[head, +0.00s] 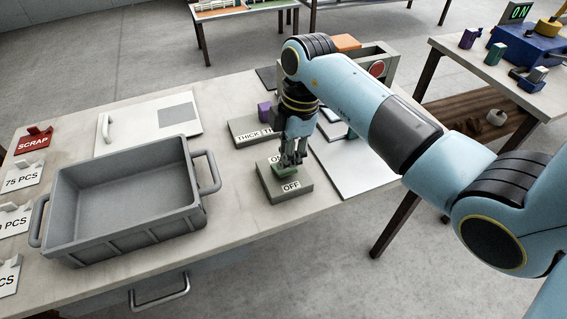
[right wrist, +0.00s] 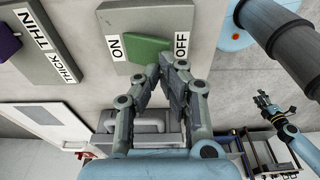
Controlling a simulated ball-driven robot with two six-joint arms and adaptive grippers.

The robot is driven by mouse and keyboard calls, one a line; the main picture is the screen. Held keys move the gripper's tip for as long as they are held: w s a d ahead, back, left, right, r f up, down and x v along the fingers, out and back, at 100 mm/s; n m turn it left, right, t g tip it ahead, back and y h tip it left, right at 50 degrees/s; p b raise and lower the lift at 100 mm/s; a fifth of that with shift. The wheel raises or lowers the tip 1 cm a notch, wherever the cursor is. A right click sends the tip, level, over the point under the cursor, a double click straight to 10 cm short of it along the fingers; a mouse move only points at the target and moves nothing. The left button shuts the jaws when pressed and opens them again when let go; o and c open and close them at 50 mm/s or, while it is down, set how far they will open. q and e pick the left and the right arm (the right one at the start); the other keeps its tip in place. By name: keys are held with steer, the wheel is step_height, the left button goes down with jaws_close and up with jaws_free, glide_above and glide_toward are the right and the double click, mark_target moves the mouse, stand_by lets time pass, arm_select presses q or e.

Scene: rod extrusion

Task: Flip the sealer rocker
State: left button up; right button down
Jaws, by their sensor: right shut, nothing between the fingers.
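The sealer switch box (head: 268,190) is a grey block on the table, with ON and OFF labels and a green rocker (head: 284,175) between them. The rocker also shows in the right wrist view (right wrist: 146,48), where its tilt is hard to judge. My right gripper (head: 292,164) points down over the rocker, shut and empty. In the right wrist view its fingertips (right wrist: 162,64) are together close to the rocker's edge, on the OFF side; I cannot tell whether they touch it. My left gripper (right wrist: 266,102) shows small at the right wrist view's right side; its jaws are unclear.
A THICK/THIN box (head: 245,131) with a purple knob (head: 264,110) stands just behind. A large grey bin (head: 125,235) is to the left, a white panel (head: 125,138) behind it. A red SCRAP sign (head: 33,141) is far left. A machine with a red button (head: 377,69) stands behind my right arm.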

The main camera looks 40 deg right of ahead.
mark_target(287, 170)
steer(key=shift+f+b, duration=0.8)
steer(key=shift+f, duration=0.05)
stand_by(0.3)
step_height(287, 170, up, 7)
steer(key=p, duration=0.7)
steer(key=shift+r, duration=0.1)
stand_by(0.3)
